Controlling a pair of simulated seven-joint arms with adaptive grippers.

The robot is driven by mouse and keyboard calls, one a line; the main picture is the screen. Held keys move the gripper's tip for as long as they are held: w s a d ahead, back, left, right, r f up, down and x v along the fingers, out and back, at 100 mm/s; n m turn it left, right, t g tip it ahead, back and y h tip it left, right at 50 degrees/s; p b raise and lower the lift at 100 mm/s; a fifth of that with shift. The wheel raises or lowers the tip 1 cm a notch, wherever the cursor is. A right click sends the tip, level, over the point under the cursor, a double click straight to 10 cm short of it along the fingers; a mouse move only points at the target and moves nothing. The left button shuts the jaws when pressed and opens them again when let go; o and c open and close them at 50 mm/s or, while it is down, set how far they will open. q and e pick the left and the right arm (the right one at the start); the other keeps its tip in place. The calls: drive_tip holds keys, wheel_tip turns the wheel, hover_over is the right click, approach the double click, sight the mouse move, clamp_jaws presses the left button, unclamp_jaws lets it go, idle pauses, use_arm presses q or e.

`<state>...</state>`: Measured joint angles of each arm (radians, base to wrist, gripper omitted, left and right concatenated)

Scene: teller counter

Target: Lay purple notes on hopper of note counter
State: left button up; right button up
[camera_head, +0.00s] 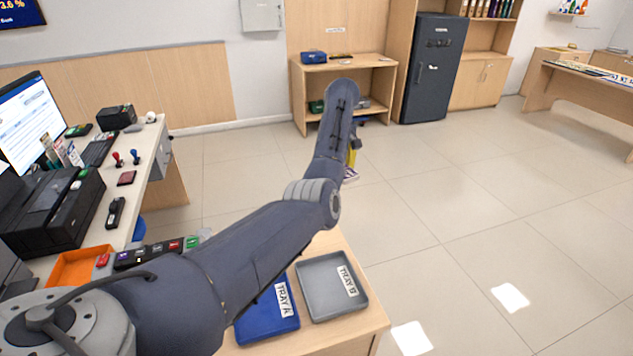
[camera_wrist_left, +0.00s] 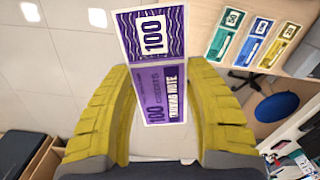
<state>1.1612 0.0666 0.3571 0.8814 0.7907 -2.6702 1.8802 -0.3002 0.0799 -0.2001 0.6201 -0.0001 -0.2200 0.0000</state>
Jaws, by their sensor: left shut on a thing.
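My left gripper (camera_wrist_left: 160,80) is shut on the purple notes (camera_wrist_left: 165,95), a bundle marked 100 that stands out beyond the yellow fingers in the left wrist view. In the head view the left gripper (camera_head: 353,155) shows only in part behind my arm, above the floor, with a little of the purple notes (camera_head: 351,174) below it. A black machine (camera_head: 48,208) with a sloped top stands on the left counter; it may be the note counter, but I cannot make out its hopper surely. My right gripper is not in view.
A blue tray A (camera_head: 268,322) and a grey tray B (camera_head: 318,300) lie on the near table. An orange tray (camera_head: 80,268) is at left. Green, blue and yellow notes (camera_wrist_left: 256,45) lie on a wooden top. A blue stool (camera_wrist_left: 277,107) stands nearby. The floor is clear.

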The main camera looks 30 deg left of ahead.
use_arm(q)
drive_tip(key=w+d+r, duration=0.5)
drive_tip(key=d+r, duration=0.4)
drive_tip(key=r, duration=0.2)
drive_tip(key=s+d+r+m, duration=0.2)
drive_tip(key=d+r+m, duration=0.2)
drive_tip(key=d+r, duration=1)
drive_tip(key=d, duration=0.3)
drive_tip(key=shift+s+d, duration=0.2)
drive_tip(key=shift+s, duration=0.05)
